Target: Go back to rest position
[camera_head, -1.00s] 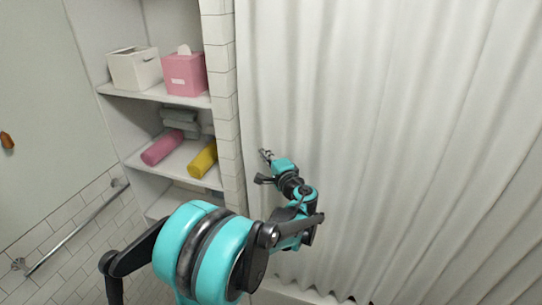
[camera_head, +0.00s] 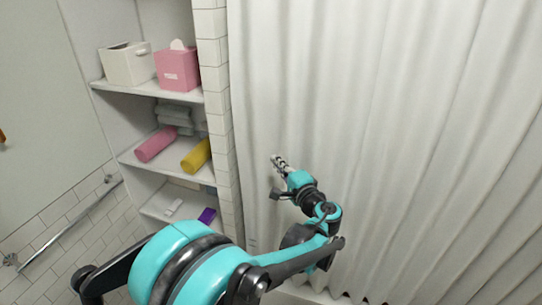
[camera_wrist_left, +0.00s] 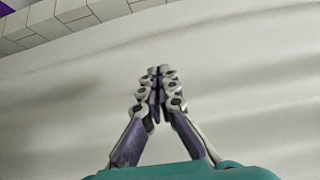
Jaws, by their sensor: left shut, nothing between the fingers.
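My left gripper (camera_head: 279,162) is in front of the white curtain in the head view, to the right of the shelves and apart from them. In the left wrist view my left gripper (camera_wrist_left: 158,72) has its fingers together with nothing between them, against a pale curtain background. The left arm bends across the lower middle of the head view. My right gripper is not in view.
The shelf unit (camera_head: 110,88) stands at the left with a white box (camera_head: 125,65), a pink tissue box (camera_head: 178,70), a pink rolled towel (camera_head: 155,144), a yellow rolled towel (camera_head: 196,155) and a purple item (camera_head: 207,215). The curtain (camera_head: 400,120) fills the right; a towel rail (camera_head: 70,225) is lower left.

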